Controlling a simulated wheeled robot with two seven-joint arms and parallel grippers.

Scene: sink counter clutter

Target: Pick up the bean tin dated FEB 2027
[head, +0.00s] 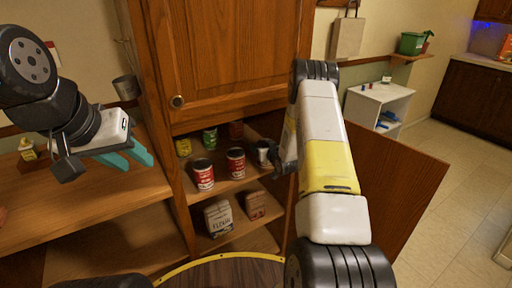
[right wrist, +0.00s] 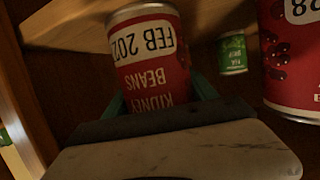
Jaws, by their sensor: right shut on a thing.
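A red bean tin (right wrist: 150,75) stands between the teal fingers of my right gripper (right wrist: 160,98) in the right wrist view, which sees it upside down. Its label reads KIDNEY BEANS and FEB 202; the last digit, at the curved edge, is hard to read. My right gripper is shut on this tin. In the head view the tin (head: 264,152) is partly hidden by my right gripper and arm at the cabinet's right side. Two other red tins (head: 203,174) (head: 235,162) stand on the shelf to its left. My left gripper (head: 128,158) is open and empty, left of the cabinet.
Behind are a yellow tin (head: 183,147), a green tin (head: 210,138) and a dark red tin (head: 236,130). Two packets (head: 218,217) (head: 255,204) stand on the lower shelf (head: 240,236). The open cabinet door (head: 405,185) is right of my right arm. The left counter (head: 85,207) is mostly clear.

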